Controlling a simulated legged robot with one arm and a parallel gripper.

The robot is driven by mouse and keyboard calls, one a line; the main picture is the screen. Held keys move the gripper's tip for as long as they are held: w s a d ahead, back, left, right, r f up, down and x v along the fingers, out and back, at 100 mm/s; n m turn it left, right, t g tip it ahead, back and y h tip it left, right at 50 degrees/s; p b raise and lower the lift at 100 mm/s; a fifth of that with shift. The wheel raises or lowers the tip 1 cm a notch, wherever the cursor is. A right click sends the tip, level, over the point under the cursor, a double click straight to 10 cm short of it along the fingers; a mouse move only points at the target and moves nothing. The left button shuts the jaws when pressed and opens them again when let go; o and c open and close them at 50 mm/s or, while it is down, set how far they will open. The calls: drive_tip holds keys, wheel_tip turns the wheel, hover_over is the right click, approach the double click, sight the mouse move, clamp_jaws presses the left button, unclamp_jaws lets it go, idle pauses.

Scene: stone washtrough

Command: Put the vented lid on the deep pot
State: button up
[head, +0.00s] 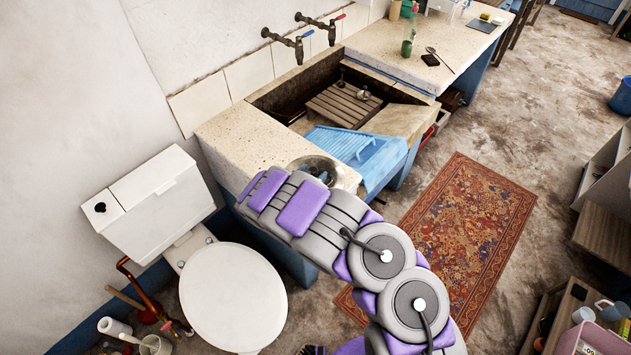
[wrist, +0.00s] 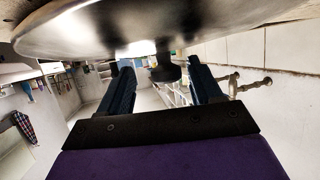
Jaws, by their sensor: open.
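A round silvery metal lid (head: 338,170) lies at the near end of the stone counter, partly hidden by the end of my arm. In the wrist view its shiny underside or face (wrist: 90,32) fills the top, with a dark knob (wrist: 166,69) sticking out of it. My gripper (wrist: 163,80) is open, with its two dark fingers on either side of the knob. A gap shows left of the knob; the right finger is close to it, and I cannot tell if they touch. No vents can be made out. I cannot make out the deep pot in either view.
A blue ribbed drainboard (head: 368,152) lies just right of the lid. Behind it is the stone trough (head: 262,97) with a wooden rack (head: 343,104) inside, under two taps (head: 290,42). A toilet (head: 233,297) stands at the left, a rug (head: 462,225) at the right.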

drive_tip(key=shift+w+a+f, duration=0.2)
drive_tip(key=shift+a, duration=0.35)
drive_tip(key=shift+w+a+f, duration=0.15)
drive_tip(key=shift+a, duration=0.35)
drive_tip(key=shift+w+d+r, duration=0.1)
drive_tip(key=shift+d+r, duration=0.05)
drive_tip(key=shift+d, duration=1)
drive_tip(key=c, duration=0.5)
drive_tip(key=shift+a, duration=0.65)
drive_tip(key=c, duration=0.5)
drive_tip(key=shift+a, duration=0.1)
clamp_jaws()
